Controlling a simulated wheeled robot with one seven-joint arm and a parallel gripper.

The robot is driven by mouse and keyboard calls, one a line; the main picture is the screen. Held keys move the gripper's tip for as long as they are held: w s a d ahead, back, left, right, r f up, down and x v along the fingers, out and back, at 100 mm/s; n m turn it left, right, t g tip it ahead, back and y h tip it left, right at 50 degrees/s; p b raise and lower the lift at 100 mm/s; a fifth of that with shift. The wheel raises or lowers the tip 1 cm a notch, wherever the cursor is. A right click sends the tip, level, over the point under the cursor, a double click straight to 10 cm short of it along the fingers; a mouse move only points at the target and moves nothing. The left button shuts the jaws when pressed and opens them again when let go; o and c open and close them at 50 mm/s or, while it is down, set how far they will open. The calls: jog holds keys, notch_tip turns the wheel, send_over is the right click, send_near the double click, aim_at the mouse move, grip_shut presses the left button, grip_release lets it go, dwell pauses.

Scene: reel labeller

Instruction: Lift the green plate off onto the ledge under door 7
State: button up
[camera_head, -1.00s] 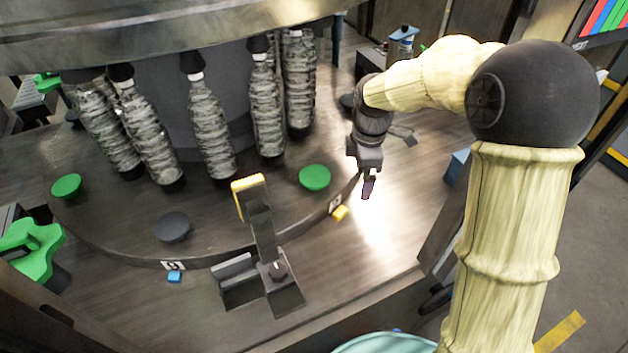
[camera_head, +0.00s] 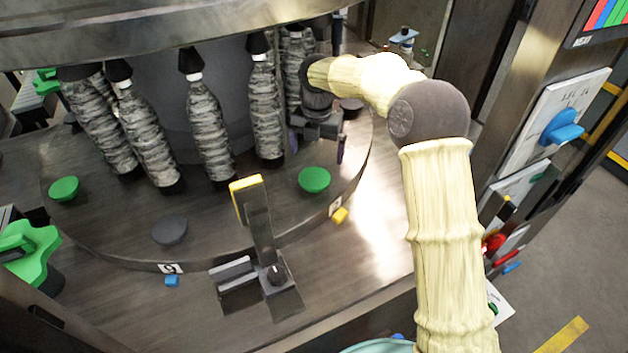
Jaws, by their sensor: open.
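One green plate (camera_head: 314,181), a round shallow disc, sits on the dark round turntable (camera_head: 235,200) near its right front edge. A second green plate (camera_head: 64,189) sits at the turntable's far left. My gripper (camera_head: 317,154) is just above and behind the right green plate, apart from it in the picture. Its two dark fingers are spread with nothing visible between them. A white number tag (camera_head: 335,206) on the rim near the right plate is too small to read. I cannot tell which door is 7. A wooden ledge (camera_head: 370,245) runs outside the rim.
Several wrapped spindles (camera_head: 210,130) stand behind the plates, close to my gripper. A dark grey plate (camera_head: 169,230) sits at the front left. An upright yellow-topped post (camera_head: 258,220) stands at the front edge. Yellow (camera_head: 340,215) and blue (camera_head: 172,281) blocks lie on the ledge, which is otherwise clear at right.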

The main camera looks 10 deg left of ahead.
jog(key=p, duration=0.2)
send_over(314, 178)
jog(key=shift+s+d+f, duration=0.1)
jog(key=shift+s+f, duration=0.05)
jog(key=shift+f, duration=0.9)
jog(key=shift+s+d+f, duration=0.1)
jog(key=shift+f, duration=1)
jog(key=shift+s+d+f, duration=0.1)
jog(key=shift+s+f, duration=0.05)
jog(key=shift+f, duration=0.9)
jog(key=f+p, duration=0.2)
jog(key=f, duration=0.1)
jog(key=w+f+p, duration=0.1)
jog(key=shift+a+f+p, duration=0.25)
jog(key=shift+p, duration=0.1)
jog(key=shift+f, duration=0.4)
jog(key=c, duration=1)
jog(key=shift+c, duration=0.2)
